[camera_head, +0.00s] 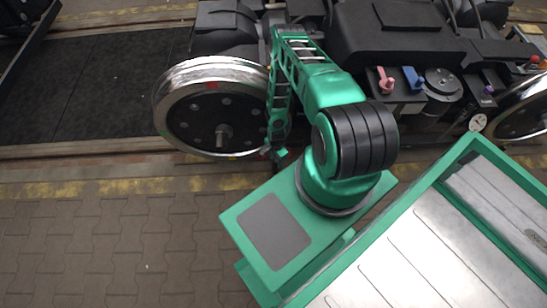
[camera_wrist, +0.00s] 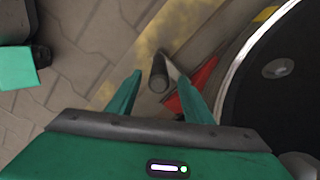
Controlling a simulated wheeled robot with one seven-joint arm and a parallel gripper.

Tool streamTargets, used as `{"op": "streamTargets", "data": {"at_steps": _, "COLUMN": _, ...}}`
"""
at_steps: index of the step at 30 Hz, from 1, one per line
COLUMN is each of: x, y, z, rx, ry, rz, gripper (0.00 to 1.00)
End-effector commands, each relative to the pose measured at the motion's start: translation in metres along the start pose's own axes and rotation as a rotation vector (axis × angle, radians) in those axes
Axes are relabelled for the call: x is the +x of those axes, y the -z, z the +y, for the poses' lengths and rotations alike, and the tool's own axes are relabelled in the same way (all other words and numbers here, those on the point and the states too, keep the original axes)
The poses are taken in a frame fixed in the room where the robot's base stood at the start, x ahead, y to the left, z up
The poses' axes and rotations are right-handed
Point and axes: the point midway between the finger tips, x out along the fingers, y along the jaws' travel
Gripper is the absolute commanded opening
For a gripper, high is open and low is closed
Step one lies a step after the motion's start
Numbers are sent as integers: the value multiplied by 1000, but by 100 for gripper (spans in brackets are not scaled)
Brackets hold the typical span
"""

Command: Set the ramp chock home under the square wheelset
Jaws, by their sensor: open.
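My gripper (camera_wrist: 160,77) is open in the wrist view, with its two green fingers on either side of a dark round-ended handle (camera_wrist: 158,82). A clear gap shows between the handle and each finger. The handle joins a red wedge-like piece (camera_wrist: 203,78), apparently the ramp chock, partly hidden by the right finger. The red piece lies close to the wheel's rim; I cannot tell whether they touch. The wheel (camera_wrist: 285,85) also shows in the head view (camera_head: 190,115), with a red square mark near its top. My gripper (camera_head: 275,153) is low beside its right edge there; the chock is not clearly visible.
A second wheel (camera_head: 525,108) stands at the right under the dark bogie frame (camera_head: 400,35). Pink and blue levers (camera_head: 386,80) stick up between the wheels. A yellow line (camera_head: 90,188) runs along the paving. The paving (camera_head: 110,245) at the lower left is clear.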

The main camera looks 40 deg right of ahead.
Motion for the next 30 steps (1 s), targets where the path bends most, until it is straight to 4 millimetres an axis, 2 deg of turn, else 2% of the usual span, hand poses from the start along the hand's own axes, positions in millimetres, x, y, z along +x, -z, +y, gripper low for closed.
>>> {"op": "streamTargets", "data": {"at_steps": 3, "x": 18, "y": 0, "z": 0, "rx": -1, "ry": 0, "rz": 1, "gripper": 46}}
{"op": "streamTargets", "data": {"at_steps": 9, "x": 37, "y": 0, "z": 0, "rx": -1, "ry": 0, "rz": 0, "gripper": 46}}
{"op": "streamTargets", "data": {"at_steps": 21, "x": 42, "y": 0, "z": 0, "rx": -1, "ry": 0, "rz": 0, "gripper": 46}}
{"op": "streamTargets", "data": {"at_steps": 22, "x": 42, "y": 0, "z": 0, "rx": -1, "ry": 0, "rz": 0, "gripper": 44}}
{"op": "streamTargets", "data": {"at_steps": 23, "x": 42, "y": 0, "z": 0, "rx": -1, "ry": 0, "rz": 0, "gripper": 37}}
{"op": "streamTargets", "data": {"at_steps": 27, "x": 42, "y": 0, "z": 0, "rx": 0, "ry": 0, "rz": 0, "gripper": 3}}
{"op": "streamTargets", "data": {"at_steps": 28, "x": 42, "y": 0, "z": 0, "rx": 0, "ry": 1, "rz": 0, "gripper": 0}}
{"op": "streamTargets", "data": {"at_steps": 30, "x": 42, "y": 0, "z": 0, "rx": 0, "ry": 1, "rz": 0, "gripper": 0}}
